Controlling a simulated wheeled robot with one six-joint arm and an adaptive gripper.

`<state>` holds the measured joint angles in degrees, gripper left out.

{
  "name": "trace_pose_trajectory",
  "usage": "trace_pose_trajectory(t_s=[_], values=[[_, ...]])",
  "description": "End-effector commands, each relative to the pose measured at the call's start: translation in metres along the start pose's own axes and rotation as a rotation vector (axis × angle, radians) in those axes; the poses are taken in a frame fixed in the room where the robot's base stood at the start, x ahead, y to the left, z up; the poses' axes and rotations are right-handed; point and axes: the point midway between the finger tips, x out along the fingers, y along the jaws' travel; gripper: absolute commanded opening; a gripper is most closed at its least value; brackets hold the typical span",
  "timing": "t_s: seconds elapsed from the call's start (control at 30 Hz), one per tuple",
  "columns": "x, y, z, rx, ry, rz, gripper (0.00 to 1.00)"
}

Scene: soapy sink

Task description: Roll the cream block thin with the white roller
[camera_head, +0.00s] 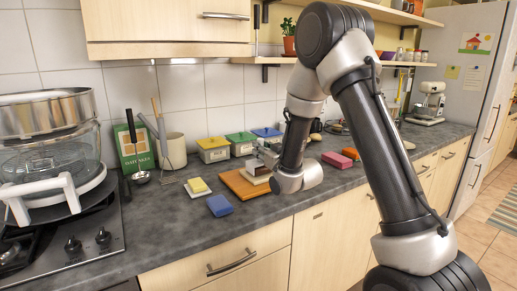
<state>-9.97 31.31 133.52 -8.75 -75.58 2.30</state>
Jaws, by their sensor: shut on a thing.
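A wooden board (234,184) lies on the dark counter, left of my wrist. A small cream block (257,179) shows over the board, with a dark edge by it. My gripper (262,162) is low over the board's right part, reaching left from the wrist. It is shut on a small pale thing at the cream block; the fingers are small and partly hidden. I cannot tell whether that thing rests on the board or is lifted. I cannot make out a white roller.
A yellow block (198,185) sits on a white piece, with a blue block (219,205) in front. Lidded tubs (213,151) stand behind the board. A stove (62,240) is at left.

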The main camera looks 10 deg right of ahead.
Motion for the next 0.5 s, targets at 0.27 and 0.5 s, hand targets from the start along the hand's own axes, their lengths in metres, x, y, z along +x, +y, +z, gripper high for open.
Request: trace_pose_trajectory(t_s=[0.27, 0.5], values=[[-0.014, 0.0, -0.001, 0.0, 0.001, 0.0, 0.0], [-0.032, 0.0, 0.001, 0.0, 0.002, 0.001, 0.0]])
